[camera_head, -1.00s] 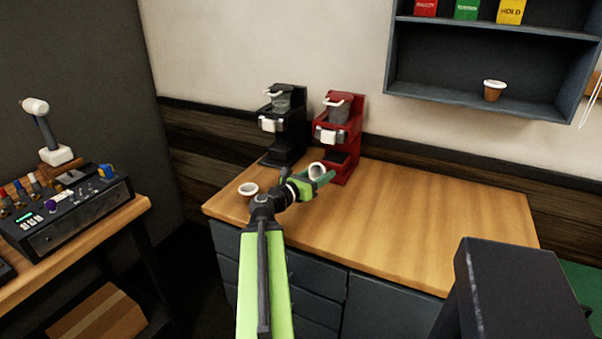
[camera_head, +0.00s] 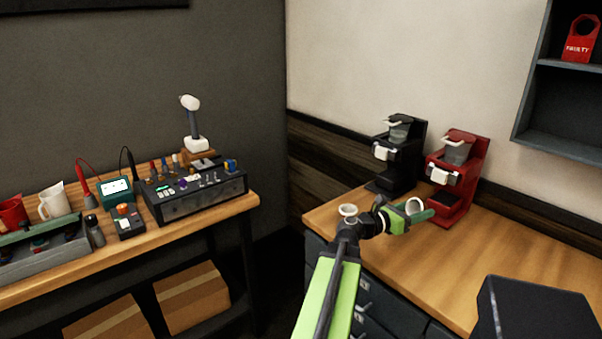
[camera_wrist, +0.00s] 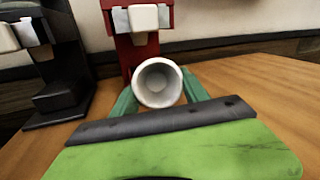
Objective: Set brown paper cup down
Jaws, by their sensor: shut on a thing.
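My gripper (camera_head: 420,212) is shut on a paper cup (camera_head: 414,206) and holds it tilted, with its mouth towards the cameras. In the wrist view, the cup's pale rim and inside (camera_wrist: 158,82) show between the green fingers (camera_wrist: 160,98); its outer wall is mostly hidden, so I cannot tell its colour. The cup is over the wooden counter (camera_head: 515,262), in front of the red brewer (camera_head: 461,172). I cannot tell its height above the counter. A second cup with a white rim (camera_head: 348,210) stands at the counter's left end, beside my arm.
A black brewer (camera_head: 400,152) stands left of the red one. A wall shelf (camera_head: 562,140) hangs at right.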

